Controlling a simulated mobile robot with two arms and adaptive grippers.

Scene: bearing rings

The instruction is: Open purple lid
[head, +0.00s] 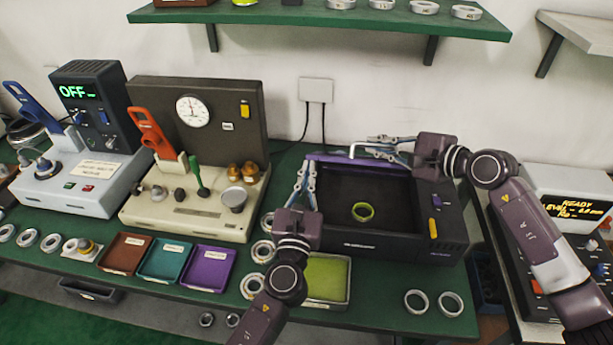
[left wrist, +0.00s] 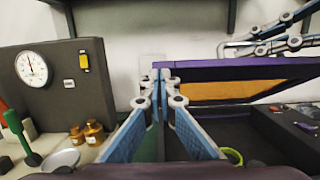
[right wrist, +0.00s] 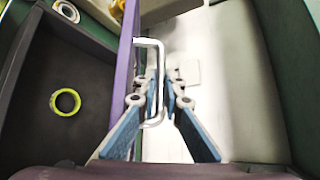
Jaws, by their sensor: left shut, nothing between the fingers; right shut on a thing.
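The purple lid (head: 337,158) stands raised along the back of the black box (head: 447,227). In the left wrist view its purple edge (left wrist: 240,61) and an orange inner panel (left wrist: 228,90) show. In the right wrist view the lid (right wrist: 124,60) is seen edge-on with a white handle (right wrist: 150,42). My right gripper (head: 370,145) is shut on the handle; it shows in the right wrist view (right wrist: 162,85). My left gripper (head: 307,165) is shut and empty at the box's left side, beside the lid's left end. A yellow-green ring (head: 363,211) lies inside the box.
A cream device with a dial gauge (head: 193,110) stands left of the box. Brown, teal and purple trays (head: 207,268) and a green tray (head: 327,278) lie in front. Loose metal rings (head: 450,303) lie near the front edge. A green shelf (head: 330,16) hangs above.

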